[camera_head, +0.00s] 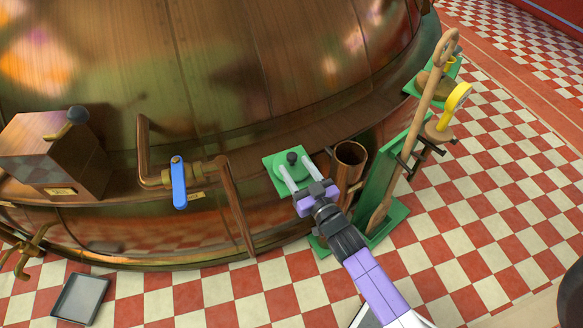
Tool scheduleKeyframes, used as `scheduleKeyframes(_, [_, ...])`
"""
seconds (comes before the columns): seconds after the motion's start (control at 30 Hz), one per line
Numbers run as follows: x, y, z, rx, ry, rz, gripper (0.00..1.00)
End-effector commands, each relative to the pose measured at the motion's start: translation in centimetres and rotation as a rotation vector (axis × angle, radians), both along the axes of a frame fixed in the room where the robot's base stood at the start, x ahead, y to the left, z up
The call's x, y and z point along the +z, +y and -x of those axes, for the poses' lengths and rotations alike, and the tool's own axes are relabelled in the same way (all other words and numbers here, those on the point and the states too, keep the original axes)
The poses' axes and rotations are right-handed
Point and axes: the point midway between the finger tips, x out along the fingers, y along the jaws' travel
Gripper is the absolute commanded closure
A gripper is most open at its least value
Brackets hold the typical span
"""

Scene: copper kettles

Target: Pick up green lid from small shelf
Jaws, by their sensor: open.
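The green lid (291,174) is round with a dark knob on top. It rests on the small shelf (269,160), a green square plate beside the big copper kettle. My gripper (291,178) reaches in from the lower right. Its two pale fingers are apart, one at each side over the lid near the knob. I cannot tell whether the fingers touch the lid or the knob. Part of the lid and the shelf's front edge are hidden by my gripper.
A green stand (380,180) with a long wooden handle is further right. A blue-handled valve (179,183) is on the left. A grey tray (80,298) lies on the checkered floor (240,290).

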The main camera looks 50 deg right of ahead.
Motion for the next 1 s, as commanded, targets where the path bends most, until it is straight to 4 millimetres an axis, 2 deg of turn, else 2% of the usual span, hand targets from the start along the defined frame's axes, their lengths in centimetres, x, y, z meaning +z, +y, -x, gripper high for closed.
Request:
scheduleKeyframes(0.53, [0.5, -3.1, -5.8, 0.001, -0.002, 0.001, 0.47])
scheduleKeyframes(0.87, [0.5, -3.4, -6.4, 0.001, 0.0, -0.001, 0.47])
scheduleKeyframes(1.0, [0.5, -3.3, -6.4, 0.001, 0.0, 0.0, 0.73])
